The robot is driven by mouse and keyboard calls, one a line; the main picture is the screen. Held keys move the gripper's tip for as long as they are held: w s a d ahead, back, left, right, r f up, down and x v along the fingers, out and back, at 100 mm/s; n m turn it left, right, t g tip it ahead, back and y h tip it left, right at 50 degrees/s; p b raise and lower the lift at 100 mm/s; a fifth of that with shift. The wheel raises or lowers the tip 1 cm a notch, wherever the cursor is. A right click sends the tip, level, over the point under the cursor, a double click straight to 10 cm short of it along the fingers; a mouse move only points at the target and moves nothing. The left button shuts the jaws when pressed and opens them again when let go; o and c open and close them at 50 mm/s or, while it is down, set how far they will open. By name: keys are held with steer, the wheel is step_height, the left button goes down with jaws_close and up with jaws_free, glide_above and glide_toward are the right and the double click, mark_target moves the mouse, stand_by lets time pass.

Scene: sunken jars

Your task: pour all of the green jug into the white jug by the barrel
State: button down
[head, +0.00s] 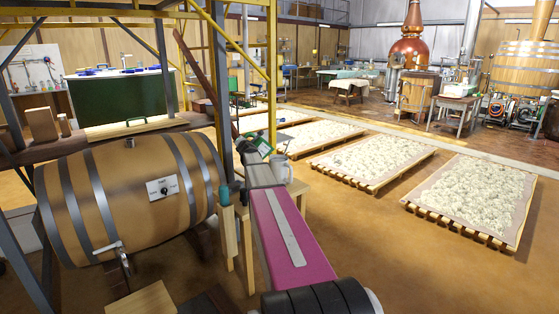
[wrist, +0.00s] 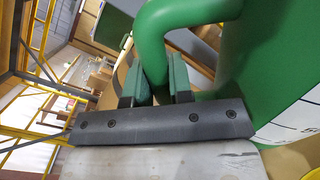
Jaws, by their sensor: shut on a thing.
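The green jug (wrist: 275,50) fills the right of the wrist view, with a white marked scale on its side. My gripper (wrist: 155,82) is shut on the jug's handle (wrist: 185,12), its green finger pads on both sides of it. In the head view the jug (head: 264,147) shows small and partly hidden beyond my arm, looking tilted. The white jug (head: 280,168) stands just to the right of my gripper, partly hidden by my arm. The barrel (head: 120,197) lies on its side at the left. The contents of both jugs are out of sight.
Yellow and grey frame posts (head: 220,90) rise close behind my arm. A wooden stand (head: 228,235) with teal-handled items is beside the barrel. Pallets with pale material (head: 470,195) lie at the right. The floor in front of them is clear.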

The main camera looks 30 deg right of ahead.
steer(key=shift+r, duration=0.1)
steer(key=shift+s+d+r+m, duration=0.1)
steer(key=shift+d+r+m, duration=0.5)
steer(key=shift+r, duration=0.3)
steer(key=shift+s+d+r+m, duration=0.1)
steer(key=shift+d+r+m, duration=0.35)
steer(key=shift+r+m, duration=0.4)
steer(key=shift+s+d+r+m, duration=0.1)
steer(key=shift+d+r+m, duration=0.45)
steer(key=shift+r, duration=0.4)
steer(key=shift+w+a+f+n, duration=0.15)
steer(key=shift+a+n, duration=0.4)
steer(key=shift+n, duration=0.65)
steer(key=shift+w+a+f+n, duration=0.15)
steer(key=shift+a+n, duration=0.35)
steer(key=shift+n, duration=0.7)
steer(key=shift+a+f+n, duration=0.2)
steer(key=shift+a+n, duration=0.3)
steer(key=shift+n, duration=0.7)
steer(key=shift+a+f+n, duration=0.15)
steer(key=shift+a+n, duration=0.3)
steer(key=shift+n, duration=0.75)
stand_by(0.4)
